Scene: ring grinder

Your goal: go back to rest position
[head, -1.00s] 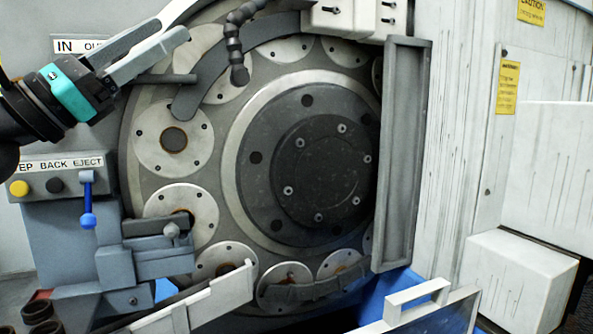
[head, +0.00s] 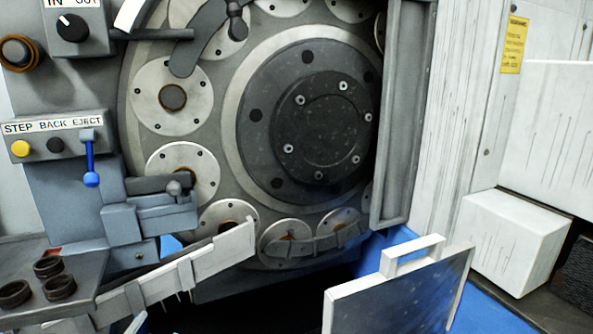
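Neither of my grippers shows clearly in the head view now. A small pale piece at the bottom edge, left of the middle, is too cut off to identify. The ring grinder's round plate (head: 230,140) fills the middle, with a dark hub (head: 320,130) and pale discs around it. The control panel (head: 60,140) with a blue-handled lever (head: 91,160) is at the left. Above it are a black knob (head: 71,27) and a round button (head: 17,53).
Dark rings (head: 48,266) stand on a grey ledge at the lower left. A pale chute (head: 180,275) slopes below the plate. A grey panel with a handle (head: 400,290) stands at the lower right over blue parts. A white box (head: 515,240) is at the right.

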